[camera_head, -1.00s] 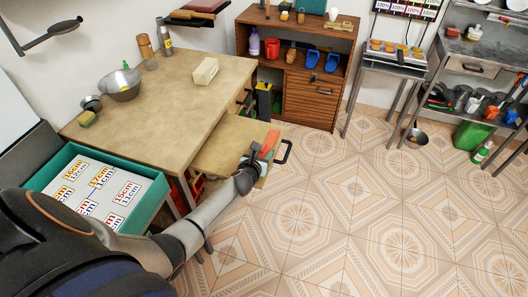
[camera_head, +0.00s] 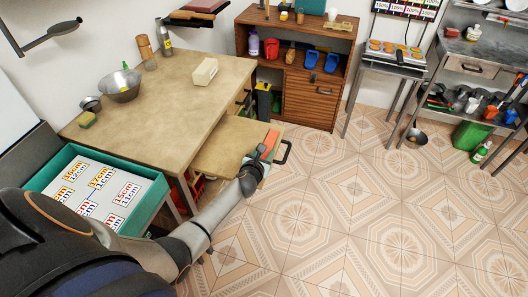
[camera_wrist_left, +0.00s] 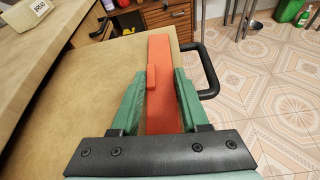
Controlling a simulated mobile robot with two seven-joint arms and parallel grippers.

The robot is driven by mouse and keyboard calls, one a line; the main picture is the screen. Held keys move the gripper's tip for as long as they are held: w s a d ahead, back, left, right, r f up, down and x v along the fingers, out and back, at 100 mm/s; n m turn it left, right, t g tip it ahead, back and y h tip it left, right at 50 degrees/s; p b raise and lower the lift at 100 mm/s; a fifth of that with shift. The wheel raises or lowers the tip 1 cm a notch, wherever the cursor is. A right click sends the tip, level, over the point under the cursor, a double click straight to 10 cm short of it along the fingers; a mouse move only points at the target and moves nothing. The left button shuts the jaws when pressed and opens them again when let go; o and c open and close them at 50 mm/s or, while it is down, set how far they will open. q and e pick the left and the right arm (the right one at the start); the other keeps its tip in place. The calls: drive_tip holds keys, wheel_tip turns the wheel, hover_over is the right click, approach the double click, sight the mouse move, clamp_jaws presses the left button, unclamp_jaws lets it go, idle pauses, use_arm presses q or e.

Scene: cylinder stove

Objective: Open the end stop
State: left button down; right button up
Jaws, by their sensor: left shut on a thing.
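The end stop appears to be the long red bar (camera_head: 269,143) on the right edge of the wooden pull-out board (camera_head: 222,148). In the left wrist view the red bar (camera_wrist_left: 160,52) runs lengthwise along the board, with a small raised red block on it. My left gripper (camera_head: 254,161) reaches in over the board's near right corner. In the wrist view its green fingers (camera_wrist_left: 161,80) lie on either side of the bar, shut on it. The bar's near end is partly hidden by the gripper. My right gripper is not in view.
A black handle (camera_head: 285,152) sticks out from the board's right side, close to the bar. The worktable (camera_head: 165,115) stands left of the board. A teal tray (camera_head: 150,207) with number cards is at the lower left. The tiled floor to the right is mostly clear.

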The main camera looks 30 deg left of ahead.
use_arm(q)
drive_tip(key=shift+c, duration=2)
unclamp_jaws()
drive_tip(key=shift+s, duration=0.1)
drive_tip(key=shift+s+d+r+p, duration=0.15)
drive_tip(key=shift+s+r+p, duration=0.1)
drive_tip(key=shift+p, duration=0.1)
drive_tip(key=p+v, duration=0.4)
drive_tip(key=v, duration=0.6)
drive_tip(key=shift+s, duration=0.1)
drive_tip(key=shift+s+d+r, duration=0.25)
drive_tip(key=shift+s, duration=0.4)
